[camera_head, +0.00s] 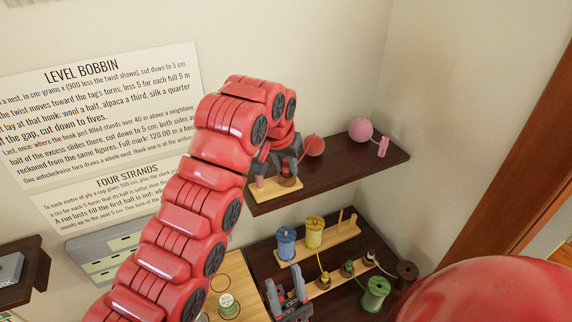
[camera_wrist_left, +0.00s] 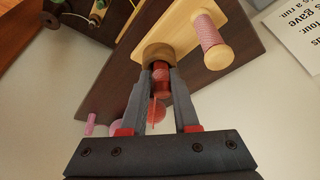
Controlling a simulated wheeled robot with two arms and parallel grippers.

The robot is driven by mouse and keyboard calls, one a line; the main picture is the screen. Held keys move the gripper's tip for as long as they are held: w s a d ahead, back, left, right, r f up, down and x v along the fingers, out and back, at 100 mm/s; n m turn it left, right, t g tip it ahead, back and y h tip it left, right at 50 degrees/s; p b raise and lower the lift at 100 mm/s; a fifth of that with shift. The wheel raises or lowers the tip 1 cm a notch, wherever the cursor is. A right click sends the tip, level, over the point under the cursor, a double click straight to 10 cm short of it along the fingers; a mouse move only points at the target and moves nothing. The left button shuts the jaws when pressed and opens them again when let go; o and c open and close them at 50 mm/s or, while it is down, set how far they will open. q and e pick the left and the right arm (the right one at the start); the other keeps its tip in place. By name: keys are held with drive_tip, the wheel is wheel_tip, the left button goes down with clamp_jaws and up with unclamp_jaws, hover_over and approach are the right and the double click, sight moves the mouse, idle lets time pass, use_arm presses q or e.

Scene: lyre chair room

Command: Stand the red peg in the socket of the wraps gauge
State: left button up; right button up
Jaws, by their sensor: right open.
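The wraps gauge (camera_head: 272,190) is a pale wooden board on the upper dark shelf; it also shows in the left wrist view (camera_wrist_left: 180,28). A pink-wrapped peg (camera_wrist_left: 208,35) stands on it beside a brown round socket (camera_wrist_left: 158,54). My left gripper (camera_head: 285,163) is over the socket. In the left wrist view its fingers (camera_wrist_left: 161,78) close on the red peg (camera_wrist_left: 161,76), whose far end meets the socket; how deep it sits is hidden. My right gripper (camera_head: 286,288) is open and empty, low by the lower shelf.
A red ball (camera_head: 314,146), a pink ball (camera_head: 360,129) and a small pink piece (camera_head: 383,147) are on the upper shelf. The lower shelf holds blue (camera_head: 287,243), yellow (camera_head: 314,232) and green (camera_head: 375,294) spools. Text signs (camera_head: 100,85) hang on the wall.

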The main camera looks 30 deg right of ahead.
use_arm(q)
drive_tip(key=shift+a+r+b, duration=0.1)
drive_tip(key=shift+r+b, duration=0.2)
drive_tip(key=shift+r, duration=0.1)
drive_tip(key=p+v, duration=0.8)
drive_tip(key=v, duration=0.8)
drive_tip(key=shift+s+r, duration=0.2)
drive_tip(key=shift+a+f, duration=0.1)
drive_tip(key=shift+a, duration=0.05)
